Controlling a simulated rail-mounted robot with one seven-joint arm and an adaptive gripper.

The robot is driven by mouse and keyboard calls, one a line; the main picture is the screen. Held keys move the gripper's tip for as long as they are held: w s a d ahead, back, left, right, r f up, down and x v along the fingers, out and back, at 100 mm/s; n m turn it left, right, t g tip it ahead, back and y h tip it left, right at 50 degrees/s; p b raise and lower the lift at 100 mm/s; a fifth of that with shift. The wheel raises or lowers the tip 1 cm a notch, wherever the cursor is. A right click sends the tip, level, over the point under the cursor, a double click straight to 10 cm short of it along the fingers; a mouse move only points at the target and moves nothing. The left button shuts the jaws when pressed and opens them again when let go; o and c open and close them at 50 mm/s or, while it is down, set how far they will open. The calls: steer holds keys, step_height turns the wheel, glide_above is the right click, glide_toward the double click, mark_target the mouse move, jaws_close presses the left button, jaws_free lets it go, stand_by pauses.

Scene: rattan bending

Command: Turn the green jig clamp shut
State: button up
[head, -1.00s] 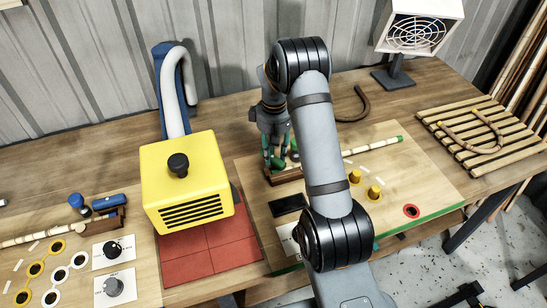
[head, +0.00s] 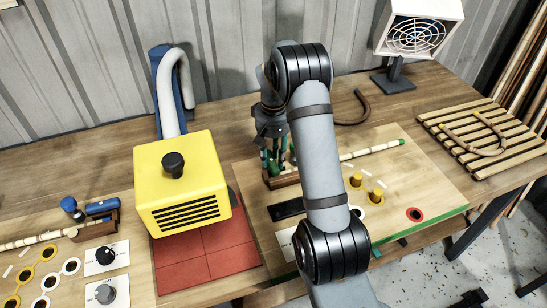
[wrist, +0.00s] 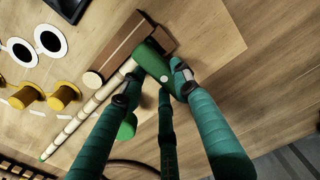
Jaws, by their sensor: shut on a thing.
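The green jig clamp (wrist: 152,60) lies against a brown wooden block (wrist: 124,46) at the upper middle of the wrist view. My gripper (wrist: 155,88) has teal fingers and is shut on the clamp, with fingertips on both sides of its green part. A pale rattan pole (wrist: 88,113) runs from the block toward the lower left. In the head view my gripper (head: 276,158) points down at the clamp's block (head: 283,181). The fingers and arm hide most of the clamp there, and its exact turn angle cannot be told.
Yellow pegs (head: 376,194) stand on the green-edged board (head: 448,208), right of my arm. A yellow machine (head: 180,180) stands close on the left over red tiles (head: 200,262). A slatted rack (head: 480,135) and heater (head: 415,38) are at the right.

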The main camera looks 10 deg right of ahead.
mark_target(274, 159)
steer(key=o, duration=1.2)
steer(key=shift+r, duration=0.1)
step_height(274, 159, up, 12)
steer(key=shift+f, duration=0.1)
step_height(274, 159, down, 12)
steer(key=shift+f, duration=0.1)
stand_by(0.8)
